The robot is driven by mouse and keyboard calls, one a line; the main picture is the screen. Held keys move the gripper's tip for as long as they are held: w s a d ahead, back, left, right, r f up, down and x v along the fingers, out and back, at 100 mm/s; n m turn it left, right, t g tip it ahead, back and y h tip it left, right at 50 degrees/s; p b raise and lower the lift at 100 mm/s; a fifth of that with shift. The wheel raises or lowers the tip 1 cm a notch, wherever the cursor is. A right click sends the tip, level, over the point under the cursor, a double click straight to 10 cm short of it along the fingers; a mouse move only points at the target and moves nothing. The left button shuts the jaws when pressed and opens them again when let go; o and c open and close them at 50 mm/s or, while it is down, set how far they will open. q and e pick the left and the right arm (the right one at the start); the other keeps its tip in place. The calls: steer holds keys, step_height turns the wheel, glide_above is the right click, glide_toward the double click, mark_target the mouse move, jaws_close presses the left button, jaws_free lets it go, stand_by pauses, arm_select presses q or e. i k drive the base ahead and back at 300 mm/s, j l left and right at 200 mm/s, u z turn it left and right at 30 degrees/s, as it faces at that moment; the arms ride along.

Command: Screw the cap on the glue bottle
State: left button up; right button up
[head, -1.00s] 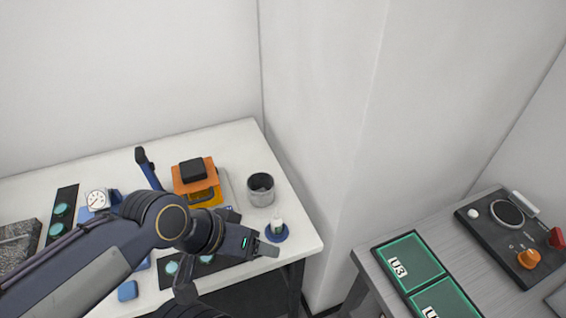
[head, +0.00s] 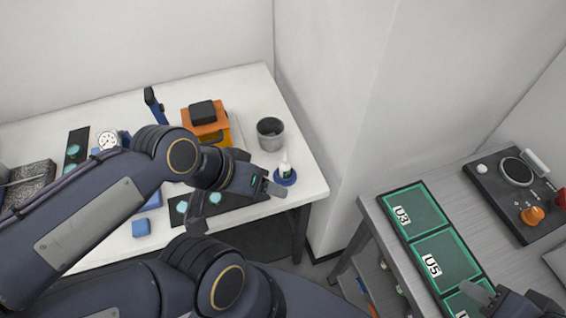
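I cannot make out a separate cap. My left gripper (head: 235,207) is over the table's front part, its fingers spread wide and nothing between them. One fingertip is just left of and below the bottle in the picture; I cannot tell if it touches the holder. My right gripper (head: 508,296) is at the bottom right edge, partly cut off, its fingers apart over the grey bench.
A grey cup (head: 270,134) stands behind the bottle, with an orange and black device (head: 208,125) to its left. A blue block (head: 141,228) lies near the front edge. The grey bench carries a green tray (head: 415,212) and a black control panel (head: 510,190). A gap separates table and bench.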

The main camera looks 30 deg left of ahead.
mark_target(285, 167)
steer(key=j+u, duration=0.15)
steer(key=u, duration=0.25)
steer(key=j+u, duration=0.15)
steer(key=u, duration=0.2)
steer(key=j+u, duration=0.1)
steer(key=u, duration=0.3)
